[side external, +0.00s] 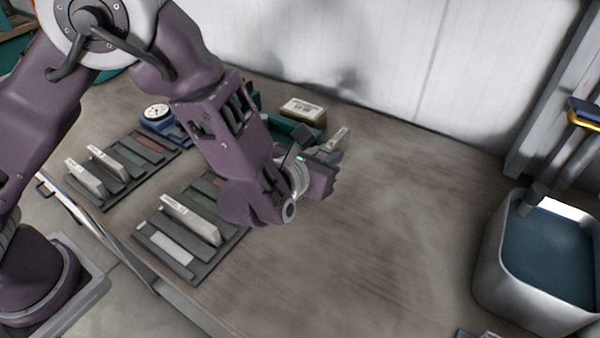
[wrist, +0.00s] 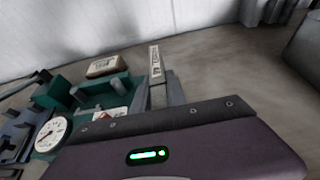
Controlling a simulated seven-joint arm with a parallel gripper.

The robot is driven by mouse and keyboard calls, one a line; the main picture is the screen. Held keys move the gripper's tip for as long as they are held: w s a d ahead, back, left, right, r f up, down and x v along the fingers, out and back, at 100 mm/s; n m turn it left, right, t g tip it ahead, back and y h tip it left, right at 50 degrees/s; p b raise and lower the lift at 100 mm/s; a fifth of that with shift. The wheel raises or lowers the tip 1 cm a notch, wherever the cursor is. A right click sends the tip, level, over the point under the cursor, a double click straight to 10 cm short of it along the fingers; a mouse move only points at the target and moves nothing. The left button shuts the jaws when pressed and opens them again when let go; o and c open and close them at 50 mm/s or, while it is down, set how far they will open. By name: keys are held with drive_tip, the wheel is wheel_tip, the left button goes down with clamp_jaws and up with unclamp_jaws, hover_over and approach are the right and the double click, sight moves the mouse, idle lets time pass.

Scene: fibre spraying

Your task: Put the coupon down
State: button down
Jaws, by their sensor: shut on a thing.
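My gripper (side external: 328,158) is near the back of the table, to the right of the green fixture. It is shut on a pale, thin coupon (side external: 338,138) with a printed label. In the wrist view the coupon (wrist: 155,61) stands up on edge between the grey fingers (wrist: 158,94), its label facing the camera. The wrist housing hides its lower part, so I cannot tell whether it touches the table. The near dark slotted rack (side external: 204,272) and the far rack (side external: 107,203) hold other pale coupons (side external: 190,219) standing on edge, and coloured strips.
A green fixture (wrist: 116,92) and a pale labelled block (side external: 303,110) stand left of my gripper. A grey tub of bluish liquid (side external: 490,270) stands at right. A white wall closes the back. The table's middle is bare.

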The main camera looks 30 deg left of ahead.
drive_tip(key=shift+n+y, duration=0.8)
drive_tip(key=shift+y, duration=0.1)
drive_tip(key=a+r, duration=0.2)
drive_tip(key=a, duration=0.1)
drive_tip(key=a+r, duration=0.1)
drive_tip(key=a, duration=0.3)
drive_tip(key=a+r, duration=0.2)
drive_tip(key=a, duration=0.2)
drive_tip(key=shift+s+a+r, duration=0.25)
drive_tip(key=shift+s+r, duration=0.05)
drive_tip(key=shift+r, duration=0.05)
drive_tip(key=s+a+r+n+y, duration=0.1)
drive_tip(key=s+a+r, duration=0.1)
drive_tip(key=a, duration=0.3)
drive_tip(key=s+a+r+y, duration=0.1)
drive_tip(key=s+a+r, duration=0.1)
drive_tip(key=a, duration=0.4)
drive_tip(key=shift+s+a+n+g, duration=0.3)
drive_tip(key=shift+n, duration=0.1)
